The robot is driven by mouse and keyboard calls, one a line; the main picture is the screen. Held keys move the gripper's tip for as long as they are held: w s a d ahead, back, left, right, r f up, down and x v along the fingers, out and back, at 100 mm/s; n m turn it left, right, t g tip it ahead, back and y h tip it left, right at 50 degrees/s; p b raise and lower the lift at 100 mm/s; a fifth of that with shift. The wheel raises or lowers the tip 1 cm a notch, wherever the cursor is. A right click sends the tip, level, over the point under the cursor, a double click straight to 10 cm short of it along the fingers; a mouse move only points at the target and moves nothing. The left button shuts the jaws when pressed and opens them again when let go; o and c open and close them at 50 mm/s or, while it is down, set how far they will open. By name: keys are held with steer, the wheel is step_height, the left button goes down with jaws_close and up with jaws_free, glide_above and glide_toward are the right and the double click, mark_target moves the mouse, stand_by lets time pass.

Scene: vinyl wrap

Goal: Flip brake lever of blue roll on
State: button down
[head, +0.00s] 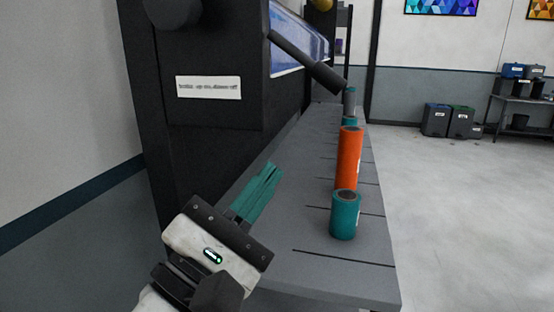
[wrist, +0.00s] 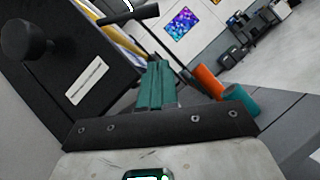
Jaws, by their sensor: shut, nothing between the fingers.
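A dark bar with a thicker grip (head: 307,62), which looks like the brake lever, sticks out from the black machine and slopes down to the right in the head view. It also shows at the top of the wrist view (wrist: 128,15). The blue roll (head: 303,38) sits behind it in the machine, partly hidden by the black side panel. My gripper (head: 268,172) has its teal fingers shut and empty. It is below and left of the bar, apart from it, in front of the panel. In the wrist view the fingertips (wrist: 158,68) point toward the space below the bar.
A white label (head: 209,87) on the panel seems to read brake up on, down off. A black knob (head: 172,10) juts out above it. On the grey shelf (head: 310,262) stand a teal roll (head: 345,216), an orange roll (head: 349,158) and others behind. Open floor lies right.

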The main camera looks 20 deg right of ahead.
mark_target(308, 64)
steer(key=w+d+r+p, duration=0.3)
steer(key=d+r, duration=0.4)
steer(key=d, duration=0.1)
steer(key=shift+w+d, duration=0.15)
steer(key=shift+d, duration=0.1)
steer(key=shift+r, duration=0.15)
